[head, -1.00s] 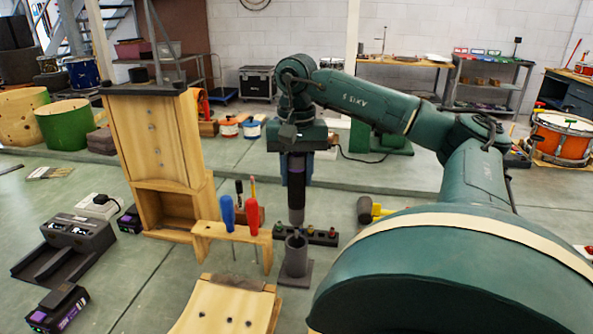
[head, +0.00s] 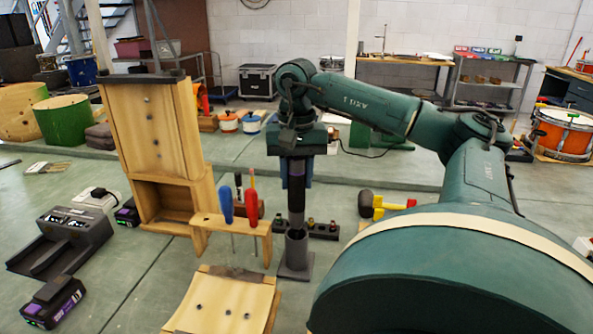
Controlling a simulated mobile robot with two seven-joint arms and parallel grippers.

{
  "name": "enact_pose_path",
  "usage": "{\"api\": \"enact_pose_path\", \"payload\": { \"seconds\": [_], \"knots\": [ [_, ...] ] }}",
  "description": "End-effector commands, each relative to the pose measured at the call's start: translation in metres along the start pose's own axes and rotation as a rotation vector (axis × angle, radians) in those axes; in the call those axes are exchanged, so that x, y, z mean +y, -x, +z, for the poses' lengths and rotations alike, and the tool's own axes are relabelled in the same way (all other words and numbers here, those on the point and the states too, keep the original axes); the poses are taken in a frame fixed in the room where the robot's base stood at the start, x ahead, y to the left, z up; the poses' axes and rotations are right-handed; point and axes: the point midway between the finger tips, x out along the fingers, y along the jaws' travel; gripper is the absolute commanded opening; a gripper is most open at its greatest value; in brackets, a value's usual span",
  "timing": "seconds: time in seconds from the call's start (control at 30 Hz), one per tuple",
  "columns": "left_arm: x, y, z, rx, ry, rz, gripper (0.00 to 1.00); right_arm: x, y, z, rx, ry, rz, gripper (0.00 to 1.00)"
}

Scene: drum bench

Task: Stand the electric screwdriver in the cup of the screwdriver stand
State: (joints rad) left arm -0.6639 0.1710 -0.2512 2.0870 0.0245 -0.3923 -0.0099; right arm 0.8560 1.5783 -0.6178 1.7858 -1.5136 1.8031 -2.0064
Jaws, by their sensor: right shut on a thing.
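The electric screwdriver (head: 297,205) is a dark, slim, upright cylinder with a purple band. My right gripper (head: 297,158) points down and is shut on its upper part, which the gripper partly hides. The screwdriver stand has a grey cup (head: 296,250) on a flat square base. The screwdriver's lower end is at the cup's mouth, in line with it. I cannot tell whether the end is just inside or just above the rim. My left gripper is not in view.
Left of the stand is a wooden rack (head: 238,226) holding red and blue screwdrivers. A dark strip with small knobs (head: 324,230) lies behind the cup. A curved wooden piece (head: 225,300) lies in front. A charger (head: 65,240) and battery (head: 54,303) are at left.

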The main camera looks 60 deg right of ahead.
Motion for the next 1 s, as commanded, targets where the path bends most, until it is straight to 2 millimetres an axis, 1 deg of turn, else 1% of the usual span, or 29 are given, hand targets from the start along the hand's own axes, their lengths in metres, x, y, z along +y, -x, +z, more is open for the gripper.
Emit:
{"api": "enact_pose_path", "payload": {
  "seconds": [0.03,0.2,0.4,0.67,1.0],
  "knots": [
    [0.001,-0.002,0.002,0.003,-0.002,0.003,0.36,0.000,-0.004,0.000,0.001,0.000,-0.001,0.00],
    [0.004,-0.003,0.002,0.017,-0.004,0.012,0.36,0.000,-0.013,0.000,0.001,0.000,-0.001,0.00],
    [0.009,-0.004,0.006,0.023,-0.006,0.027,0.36,0.000,-0.023,0.000,0.001,0.000,-0.001,0.00],
    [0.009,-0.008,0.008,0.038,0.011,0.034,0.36,0.000,-0.035,0.000,0.002,0.000,-0.001,0.00],
    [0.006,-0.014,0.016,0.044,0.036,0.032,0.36,0.000,-0.052,0.000,0.001,0.000,-0.001,0.00]
  ]
}}
